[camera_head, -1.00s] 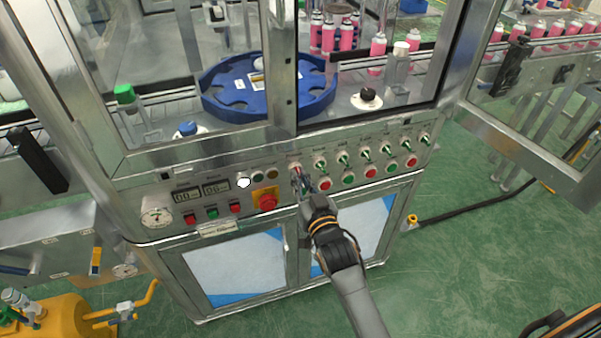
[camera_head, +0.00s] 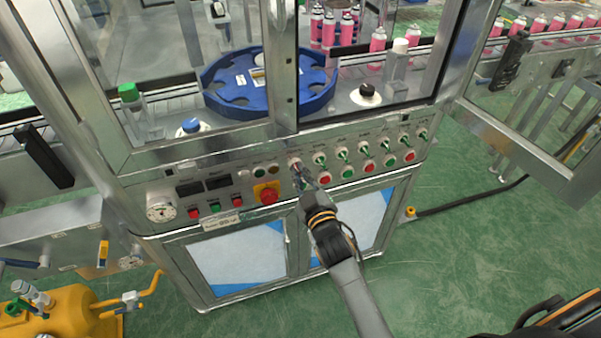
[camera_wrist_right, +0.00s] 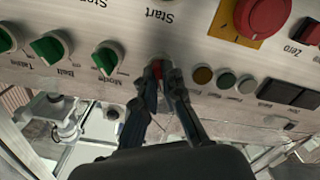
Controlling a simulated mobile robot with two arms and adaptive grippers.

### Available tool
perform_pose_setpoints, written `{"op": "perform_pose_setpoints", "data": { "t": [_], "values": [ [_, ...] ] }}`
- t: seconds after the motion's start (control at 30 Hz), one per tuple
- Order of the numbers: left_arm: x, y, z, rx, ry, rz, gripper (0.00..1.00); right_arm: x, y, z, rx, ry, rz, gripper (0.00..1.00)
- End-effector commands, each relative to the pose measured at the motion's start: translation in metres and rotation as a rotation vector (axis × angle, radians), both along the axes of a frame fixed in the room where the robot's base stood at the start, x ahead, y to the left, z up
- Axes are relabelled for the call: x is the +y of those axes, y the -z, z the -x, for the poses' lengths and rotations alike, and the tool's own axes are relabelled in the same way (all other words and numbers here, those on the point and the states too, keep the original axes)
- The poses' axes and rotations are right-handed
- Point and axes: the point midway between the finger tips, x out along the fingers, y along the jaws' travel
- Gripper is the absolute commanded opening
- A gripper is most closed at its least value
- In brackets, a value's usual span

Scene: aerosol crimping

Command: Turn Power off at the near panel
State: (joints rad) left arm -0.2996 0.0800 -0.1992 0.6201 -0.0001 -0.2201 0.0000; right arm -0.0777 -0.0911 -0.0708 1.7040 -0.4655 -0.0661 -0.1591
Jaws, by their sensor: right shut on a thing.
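The near panel (camera_head: 150,190) runs along the front of the machine below the windows. A red selector knob (camera_head: 295,164) sits at the left end of a row of green knobs; it also shows in the right wrist view (camera_wrist_right: 155,67), its label hidden. My right gripper (camera_head: 301,180) is at this knob, its fingers (camera_wrist_right: 165,76) closed around it. The two displays (camera_head: 189,188) (camera_head: 218,182) are dark, and the small white lamp (camera_wrist_right: 246,84) looks unlit. My left gripper is not in view.
A red mushroom button (camera_head: 268,195) on a yellow plate is left of my right gripper. Green knobs (camera_head: 320,158) and round push buttons (camera_head: 347,172) are to its right. An open glass door (camera_head: 545,140) stands at the right. Green floor (camera_head: 450,250) is clear in front.

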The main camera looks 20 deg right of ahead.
Motion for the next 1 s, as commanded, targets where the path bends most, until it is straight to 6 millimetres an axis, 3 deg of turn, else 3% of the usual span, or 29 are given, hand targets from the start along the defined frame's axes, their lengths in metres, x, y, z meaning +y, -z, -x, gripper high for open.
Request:
{"op": "perform_pose_setpoints", "data": {
  "t": [0.43, 0.5, 0.57, 0.87, 1.0],
  "values": [
    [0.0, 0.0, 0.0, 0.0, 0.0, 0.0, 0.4, 0.0, 0.0, 0.0, -0.001, 0.0, 0.015, 0.0],
    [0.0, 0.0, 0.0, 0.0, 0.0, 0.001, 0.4, 0.0, 0.0, 0.0, -0.001, 0.0, 0.015, 0.21],
    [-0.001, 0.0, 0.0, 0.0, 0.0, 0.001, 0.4, 0.0, 0.0, 0.0, 0.0, 0.0, 0.014, 0.31],
    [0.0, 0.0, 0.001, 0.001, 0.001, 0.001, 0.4, 0.0, 0.0, 0.001, 0.0, 0.0, 0.012, 0.31],
    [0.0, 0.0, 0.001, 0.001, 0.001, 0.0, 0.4, 0.0, 0.001, 0.012, 0.001, 0.0, 0.012, 0.31]
  ]
}}
